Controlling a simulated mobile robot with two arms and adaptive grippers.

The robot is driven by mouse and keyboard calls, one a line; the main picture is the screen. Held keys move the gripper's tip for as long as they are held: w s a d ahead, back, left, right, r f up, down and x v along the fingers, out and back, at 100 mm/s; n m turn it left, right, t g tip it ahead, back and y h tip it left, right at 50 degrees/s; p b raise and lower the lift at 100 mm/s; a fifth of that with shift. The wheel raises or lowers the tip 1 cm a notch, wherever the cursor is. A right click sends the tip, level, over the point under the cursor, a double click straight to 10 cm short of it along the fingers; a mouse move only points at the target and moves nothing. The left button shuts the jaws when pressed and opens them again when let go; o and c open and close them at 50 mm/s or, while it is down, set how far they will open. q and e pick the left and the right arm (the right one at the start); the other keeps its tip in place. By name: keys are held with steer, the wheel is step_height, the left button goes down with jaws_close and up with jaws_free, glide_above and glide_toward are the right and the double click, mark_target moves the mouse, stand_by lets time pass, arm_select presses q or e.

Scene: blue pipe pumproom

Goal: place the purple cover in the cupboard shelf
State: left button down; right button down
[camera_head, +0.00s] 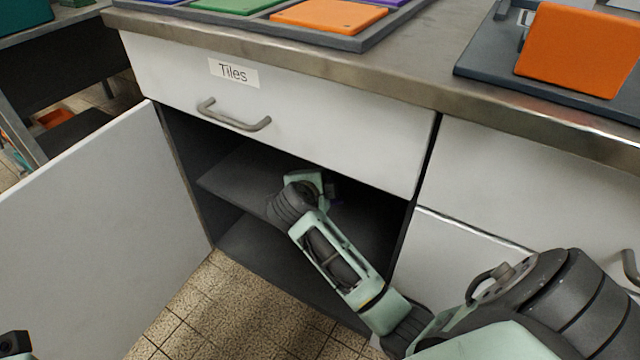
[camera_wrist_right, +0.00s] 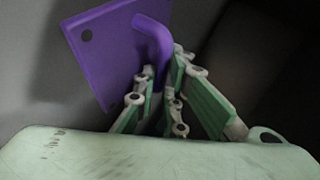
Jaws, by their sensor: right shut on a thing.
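The purple cover (camera_wrist_right: 108,58) is a flat square plate with a hole near one corner and a bent handle. My right gripper (camera_wrist_right: 163,80) is shut on that handle in the right wrist view. In the head view my right arm reaches into the open cupboard, with its wrist above the shelf (camera_head: 236,180). The right gripper (camera_head: 331,190) is mostly hidden by the wrist there, and the cover is almost wholly hidden in shadow. I cannot tell whether the cover touches the shelf. My left gripper's fingers are not seen.
The cupboard door (camera_head: 95,225) stands open at the left. A closed drawer labelled Tiles (camera_head: 300,115) is above the opening. The counter (camera_head: 410,75) holds a tray of coloured tiles (camera_head: 330,17) and a stand with an orange plate (camera_head: 578,50). The lower compartment looks empty.

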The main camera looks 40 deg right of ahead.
steer(key=shift+r, duration=0.2)
steer(key=shift+f, duration=0.1)
steer(key=c, duration=2.2)
jaws_free()
steer(key=shift+f, duration=0.15)
steer(key=o, duration=0.4)
